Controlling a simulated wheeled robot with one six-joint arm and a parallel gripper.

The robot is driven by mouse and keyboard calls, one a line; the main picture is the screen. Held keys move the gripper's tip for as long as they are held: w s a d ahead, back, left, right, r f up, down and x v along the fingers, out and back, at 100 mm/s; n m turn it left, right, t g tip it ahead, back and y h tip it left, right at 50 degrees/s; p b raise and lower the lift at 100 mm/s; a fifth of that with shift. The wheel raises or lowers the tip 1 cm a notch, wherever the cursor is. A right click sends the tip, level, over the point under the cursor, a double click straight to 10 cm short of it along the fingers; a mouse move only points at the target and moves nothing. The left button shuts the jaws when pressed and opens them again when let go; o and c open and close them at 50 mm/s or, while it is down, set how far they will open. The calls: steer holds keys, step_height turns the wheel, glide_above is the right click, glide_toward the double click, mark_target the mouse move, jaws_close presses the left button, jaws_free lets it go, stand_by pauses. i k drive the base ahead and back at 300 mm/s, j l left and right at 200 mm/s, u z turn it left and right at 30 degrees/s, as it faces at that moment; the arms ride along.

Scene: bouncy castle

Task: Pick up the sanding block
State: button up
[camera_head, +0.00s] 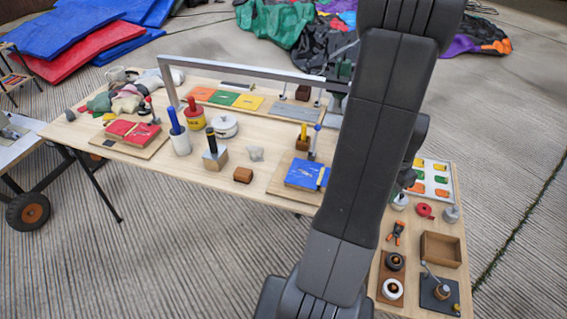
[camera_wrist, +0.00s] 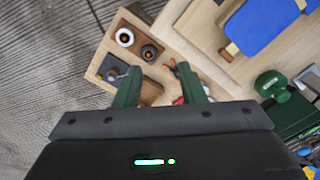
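A small brown block (camera_head: 243,175), which looks like the sanding block, lies on the near side of the wooden table in the head view, left of my arm. It stands apart from its neighbours. I cannot make it out in the wrist view. My gripper (camera_wrist: 160,87) shows two green fingers spread wide apart, with nothing held between them. It is above the right-hand part of the table, away from the brown block. In the head view my arm largely hides the gripper.
Near the block are a grey-white lump (camera_head: 256,153), a stamp-like tool on a wood block (camera_head: 215,158) and a blue pad (camera_head: 306,174). A metal frame (camera_head: 250,72) spans the table behind. An open wooden box (camera_head: 440,249) and orange-handled clippers (camera_head: 397,232) lie at right.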

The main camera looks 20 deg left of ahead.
mark_target(243, 175)
steer(key=i+j+z, duration=0.1)
steer(key=j+z, duration=0.35)
steer(key=j, duration=0.3)
steer(key=j+z, duration=0.45)
steer(key=j, duration=0.35)
steer(key=k+j+z, duration=0.15)
steer(key=j+z, duration=0.3)
steer(key=j, duration=0.3)
steer(key=k+j, duration=0.1)
steer(key=j, duration=0.35)
steer(key=k+j, duration=0.1)
steer(key=j, duration=0.35)
steer(key=k+j, duration=0.1)
steer(key=j, duration=0.35)
steer(key=z, duration=0.05)
